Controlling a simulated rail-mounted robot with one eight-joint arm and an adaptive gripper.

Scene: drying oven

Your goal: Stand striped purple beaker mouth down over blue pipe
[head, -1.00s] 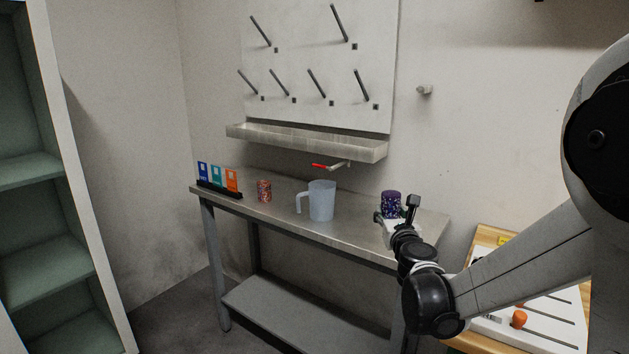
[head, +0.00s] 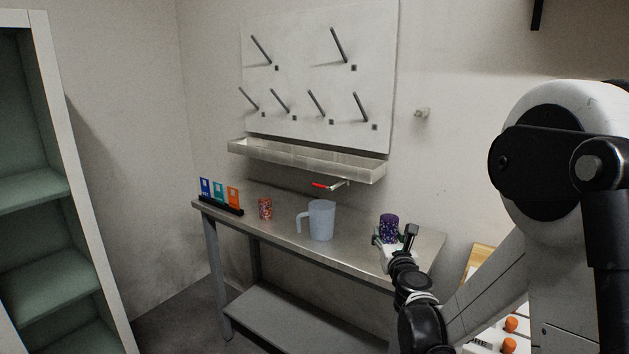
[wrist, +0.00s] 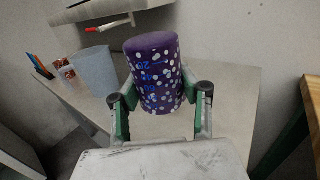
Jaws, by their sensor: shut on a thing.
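A purple beaker (head: 388,227) with white and pale blue dots, rather than stripes, is in my gripper (head: 394,243) at the right end of the steel table. In the wrist view the beaker (wrist: 154,70) sits between the two green-padded fingers of my gripper (wrist: 162,100), with blue marks on its side. It looks roughly upright, a little tilted in the wrist view; I cannot tell whether its mouth is up or down. Its lower end is partly hidden. The white board (head: 322,75) carries several slanted grey pegs; none looks clearly blue.
On the steel table (head: 275,227) stand a clear bluish jug (head: 321,220), a red patterned beaker (head: 265,209) and a holder with blue, teal and orange cards (head: 219,195). A metal trough (head: 305,160) and a red-handled tap (head: 328,186) jut out under the board. A green-lined shelf (head: 35,190) stands left.

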